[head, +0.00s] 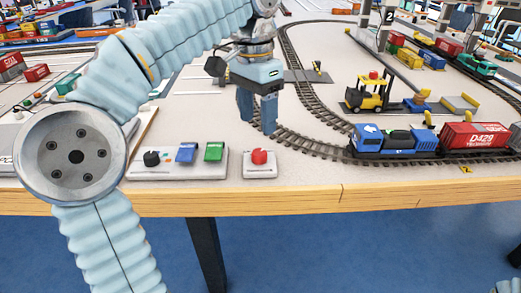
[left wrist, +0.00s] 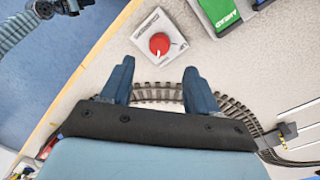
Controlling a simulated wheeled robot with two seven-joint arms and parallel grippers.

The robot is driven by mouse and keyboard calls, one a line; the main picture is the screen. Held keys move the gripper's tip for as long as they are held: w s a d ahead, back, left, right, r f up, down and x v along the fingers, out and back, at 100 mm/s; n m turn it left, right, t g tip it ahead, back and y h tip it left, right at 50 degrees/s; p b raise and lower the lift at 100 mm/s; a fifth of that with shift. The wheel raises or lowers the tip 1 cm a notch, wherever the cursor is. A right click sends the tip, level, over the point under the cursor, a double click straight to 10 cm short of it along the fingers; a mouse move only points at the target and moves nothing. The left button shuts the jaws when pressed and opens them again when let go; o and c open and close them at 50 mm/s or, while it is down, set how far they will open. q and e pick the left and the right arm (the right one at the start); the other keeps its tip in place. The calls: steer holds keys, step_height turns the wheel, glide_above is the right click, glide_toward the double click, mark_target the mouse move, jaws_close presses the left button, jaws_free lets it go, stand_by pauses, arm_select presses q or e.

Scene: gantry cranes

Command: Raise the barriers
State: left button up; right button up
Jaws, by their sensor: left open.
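My left gripper (head: 257,118) points down with its blue fingers apart and empty. It hangs behind the red-button box (head: 259,163), over the curved track. The left wrist view shows the round red button (left wrist: 160,43) just beyond the two fingertips (left wrist: 158,82), touched by neither. Left of that box is a grey control panel (head: 178,175) with a black knob (head: 152,159), a blue switch (head: 186,152) and a green switch (head: 214,151). A small black-and-yellow post (head: 317,68) stands at a grey track crossing (head: 298,76); I cannot tell the barriers' position.
A blue locomotive (head: 385,139) and red wagon (head: 475,136) stand on the near track at the right. A yellow forklift (head: 368,94) is behind them. The wooden table edge (head: 300,199) runs along the front.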

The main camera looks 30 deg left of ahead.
mark_target(259, 152)
arm_select(q)
steer(key=f, duration=0.4)
steer(key=f+b, duration=0.1)
steer(key=f, duration=0.2)
steer(key=shift+s+d+f+b, duration=0.15)
steer(key=shift+d+f+b, duration=0.05)
steer(key=shift+f+b, duration=0.15)
steer(key=c, duration=1)
steer(key=shift+c, duration=0.2)
